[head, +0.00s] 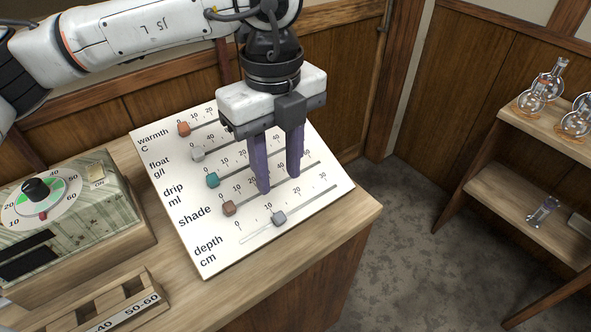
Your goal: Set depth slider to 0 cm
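The depth slider has a grey knob (279,218) on the lowest track of a tilted white panel (215,258). The knob sits partway along, between the 0 mark at the left and the 20 mark. My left gripper (279,184) points down over the panel, its two purple fingers apart with nothing between them. In the picture the fingertips are just above the depth knob, over the shade row; their height off the panel is hard to tell. The gripper hides parts of the upper scales. My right gripper is not in view.
Other knobs sit at the left of their tracks: warmth (183,129), float (197,153), drip (212,180) and shade (228,208). A dial box (100,225) and a wooden rack (110,303) stand left on the bench. Shelves with glass flasks (535,95) are at right, across open floor.

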